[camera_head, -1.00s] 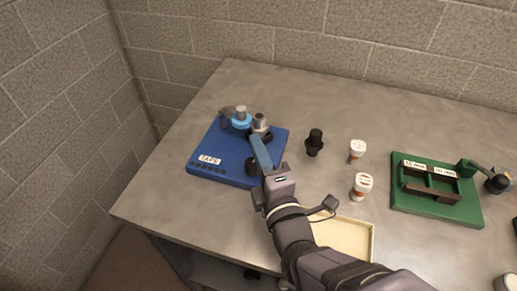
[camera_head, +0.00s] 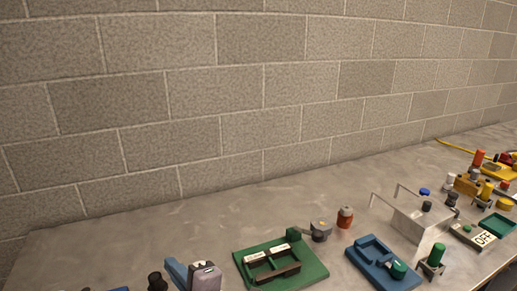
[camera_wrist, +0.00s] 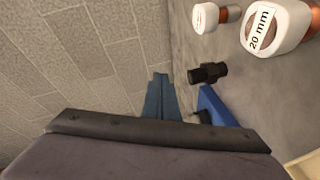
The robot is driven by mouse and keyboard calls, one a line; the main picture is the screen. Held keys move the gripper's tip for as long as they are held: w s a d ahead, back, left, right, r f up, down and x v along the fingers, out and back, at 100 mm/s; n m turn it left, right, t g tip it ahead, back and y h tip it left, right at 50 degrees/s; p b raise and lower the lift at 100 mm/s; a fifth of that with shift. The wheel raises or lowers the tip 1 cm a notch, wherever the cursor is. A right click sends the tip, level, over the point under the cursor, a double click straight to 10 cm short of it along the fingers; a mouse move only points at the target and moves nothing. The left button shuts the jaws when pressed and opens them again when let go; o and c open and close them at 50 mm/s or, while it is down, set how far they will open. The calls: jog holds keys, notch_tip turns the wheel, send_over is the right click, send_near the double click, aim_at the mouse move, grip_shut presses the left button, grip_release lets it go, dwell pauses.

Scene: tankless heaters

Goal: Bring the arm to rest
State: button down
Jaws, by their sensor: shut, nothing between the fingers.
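My gripper (camera_head: 174,265) shows at the bottom edge of the head view, left of the middle, with its blue fingers pointing up and left. In the wrist view the blue fingers (camera_wrist: 160,98) are together with nothing between them. A black fitting (camera_head: 157,281) is just left of the fingers in the head view. It also shows in the wrist view (camera_wrist: 208,73), to the right of the fingers and apart from them. Most of my arm is out of the head view.
A green fixture (camera_head: 308,277) stands right of my gripper, with a blue fixture (camera_head: 367,270) and a clear box (camera_head: 418,222) further right. The wrist view shows a blue board (camera_wrist: 216,106) and white-capped fittings (camera_wrist: 277,24). The bench's back strip by the wall is clear.

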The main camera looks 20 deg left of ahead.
jog(key=w+d+r+m+t+h+p, duration=0.1)
jog(key=w+d+m+h, duration=0.1)
jog(key=w+d+m, duration=0.35)
jog(key=w+d+r+m+t+h+p, duration=0.2)
jog(key=w+d, duration=0.5)
jog(key=w, duration=0.2)
jog(key=w+d+r+m+t+h+p, duration=0.1)
jog(key=w+d+m+h, duration=0.3)
jog(key=d, duration=0.5)
jog(key=w+d+r+m+h+p, duration=0.1)
jog(key=w+d+m+h+p, duration=0.1)
jog(key=w+d+m, duration=0.5)
jog(key=s+d+f+m+g+h+b, duration=0.2)
jog(key=s+d+f, duration=0.25)
jog(key=d, duration=0.35)
jog(key=s+d+f+m+g+h+b, duration=0.15)
jog(key=s+d+f, duration=0.3)
jog(key=d, duration=0.45)
jog(key=s+d+f+m+g+h+b, duration=0.1)
jog(key=s+d+f+m+g+h, duration=0.15)
jog(key=s+d+f, duration=0.4)
jog(key=s+a+f+m+g+y+b, duration=0.2)
jog(key=s+f+g+b, duration=0.35)
jog(key=s+f, duration=0.7)
notch_tip(320, 180, up, 31)
jog(key=s+p, duration=0.1)
jog(key=p, duration=2.7)
jog(key=shift+s+a+p, duration=0.15)
jog(key=shift+s+p, duration=0.2)
jog(key=shift+p, duration=0.05)
